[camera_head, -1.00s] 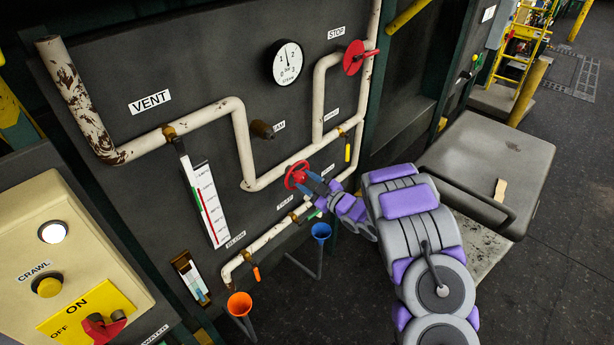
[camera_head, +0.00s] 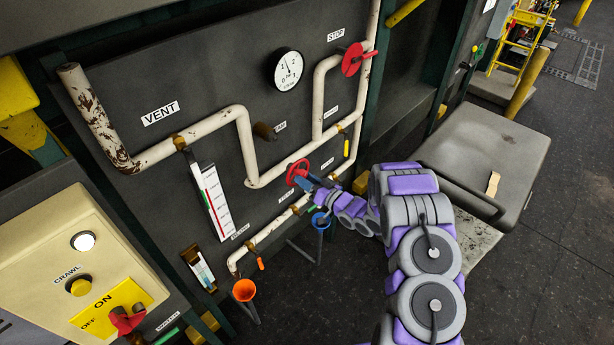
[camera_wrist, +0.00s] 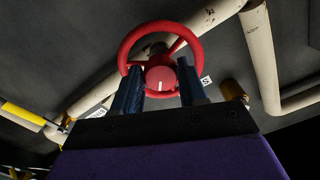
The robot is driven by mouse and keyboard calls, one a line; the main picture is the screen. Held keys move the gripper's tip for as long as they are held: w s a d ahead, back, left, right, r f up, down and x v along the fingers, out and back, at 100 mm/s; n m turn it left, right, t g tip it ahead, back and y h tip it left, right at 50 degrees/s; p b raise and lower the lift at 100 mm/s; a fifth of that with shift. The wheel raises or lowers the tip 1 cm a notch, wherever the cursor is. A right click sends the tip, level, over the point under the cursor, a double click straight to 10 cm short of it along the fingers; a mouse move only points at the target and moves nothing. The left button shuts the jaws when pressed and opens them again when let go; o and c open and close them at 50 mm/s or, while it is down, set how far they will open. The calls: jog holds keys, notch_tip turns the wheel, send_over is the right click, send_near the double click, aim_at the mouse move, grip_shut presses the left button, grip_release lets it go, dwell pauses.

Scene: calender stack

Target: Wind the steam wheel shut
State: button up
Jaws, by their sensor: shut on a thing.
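A small red handwheel (camera_head: 298,172) sits on the lower white pipe of the dark panel. In the wrist view the wheel (camera_wrist: 133,42) shows close up, with a red hub bearing a white mark. My gripper (camera_head: 307,183) is at the lower right of the wheel. In the wrist view my gripper (camera_wrist: 160,92) has its two dark fingers on either side of the hub, at the lower part of the rim, shut on the wheel. The exact contact at the fingertips is partly hidden.
A larger red wheel (camera_head: 352,60) is under the STOP label, near a round gauge (camera_head: 285,69). An orange funnel (camera_head: 243,290) and a blue funnel (camera_head: 320,221) stand below. A cream control box (camera_head: 60,255) is at the left, a grey-topped stand (camera_head: 490,150) at the right.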

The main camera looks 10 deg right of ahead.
jog(key=shift+s+a+m+p, duration=0.1)
jog(key=shift+m+p, duration=1.75)
jog(key=shift+m, duration=3.15)
jog(key=o, duration=1.1)
jog(key=shift+c, duration=0.2)
jog(key=shift+r, duration=0.1)
jog(key=shift+d, duration=0.2)
jog(key=b+v, duration=0.2)
jog(key=v, duration=1.5)
jog(key=shift+b, duration=0.4)
jog(key=shift+d, duration=0.1)
